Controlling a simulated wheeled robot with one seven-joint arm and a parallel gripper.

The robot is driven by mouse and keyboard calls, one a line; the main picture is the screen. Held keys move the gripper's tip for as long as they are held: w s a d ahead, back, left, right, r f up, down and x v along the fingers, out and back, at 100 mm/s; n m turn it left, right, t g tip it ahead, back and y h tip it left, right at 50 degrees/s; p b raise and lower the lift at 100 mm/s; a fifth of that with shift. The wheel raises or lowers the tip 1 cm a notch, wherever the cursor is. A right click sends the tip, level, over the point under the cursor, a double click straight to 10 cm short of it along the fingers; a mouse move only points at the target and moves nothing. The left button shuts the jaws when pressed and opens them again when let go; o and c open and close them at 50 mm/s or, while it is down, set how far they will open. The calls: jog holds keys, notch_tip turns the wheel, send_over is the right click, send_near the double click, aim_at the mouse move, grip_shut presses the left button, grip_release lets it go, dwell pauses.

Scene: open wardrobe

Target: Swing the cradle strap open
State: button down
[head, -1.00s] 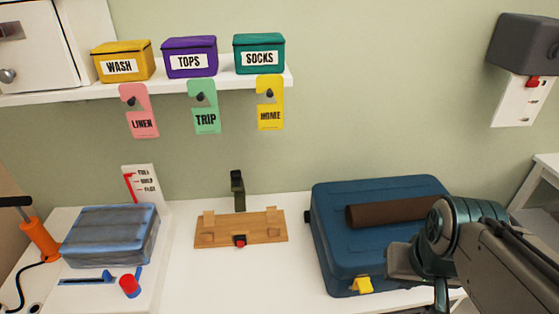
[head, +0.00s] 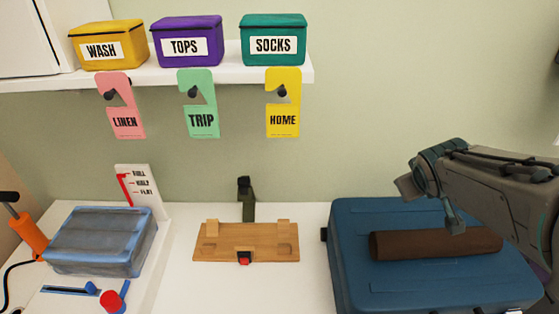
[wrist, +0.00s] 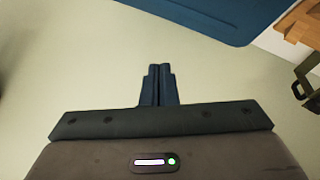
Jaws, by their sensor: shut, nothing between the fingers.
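The wooden cradle (head: 213,250) lies on the white worktop, left of the blue case. Its dark green strap (head: 248,208) stands up at the cradle's back edge, with a dark piece at the top end. A red button (head: 244,261) in a dark catch sits at the cradle's front edge. In the wrist view the cradle (wrist: 297,22) is cut off at the top right, with part of the strap (wrist: 309,92) beside it. My gripper (wrist: 160,68) is shut and empty. In the head view it is above the blue case, right of the cradle and apart from it.
The blue case (head: 365,285) with a brown roll (head: 415,244) on it fills the right side. A grey-blue packed block (head: 100,240) and a red knob (head: 110,300) are at left. A shelf (head: 215,76) with boxes and hanging tags is above. Worktop around the cradle is bare.

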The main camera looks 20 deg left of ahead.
jog(key=w+a+f+n+t+y+b, duration=0.1)
jog(key=w+a+f+n+y+b, duration=0.3)
jog(key=w+a, duration=0.35)
jog(key=w+a+f+n+t+y+b, duration=0.15)
jog(key=w+a+n+y, duration=0.25)
jog(key=w+a+n, duration=0.4)
jog(key=n+g+y+b, duration=0.4)
jog(key=n+g+y, duration=0.4)
jog(key=n+g, duration=0.2)
send_near(247, 194)
jog(key=w, duration=0.5)
jog(key=r+x, duration=0.1)
jog(key=x, duration=0.7)
jog(key=shift+a, duration=0.55)
jog(key=shift+w, duration=0.15)
